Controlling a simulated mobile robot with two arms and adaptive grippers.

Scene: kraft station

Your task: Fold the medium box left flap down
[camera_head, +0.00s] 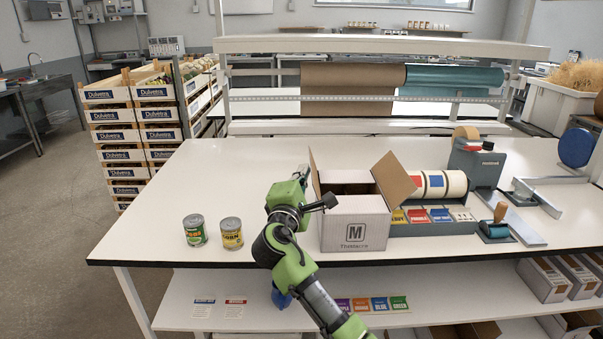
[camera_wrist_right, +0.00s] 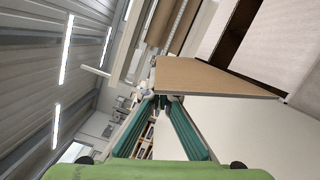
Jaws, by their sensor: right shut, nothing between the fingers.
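The medium box (camera_head: 355,225) is white with a black M on its front and stands on the white table. Its left flap (camera_head: 315,172) has a brown inner side and stands raised. The brown right flap (camera_head: 394,180) is raised and leans outward. In the right wrist view, the gripper's fingers (camera_wrist_right: 162,98) meet near the edge of a brown flap (camera_wrist_right: 205,78); contact cannot be told. My left gripper is out of view.
Two cans, one green (camera_head: 195,231) and one yellow (camera_head: 231,233), stand to the left of the box. A label dispenser (camera_head: 432,220) and a tape dispenser (camera_head: 478,160) stand to the right. Paper rolls (camera_head: 350,85) hang behind.

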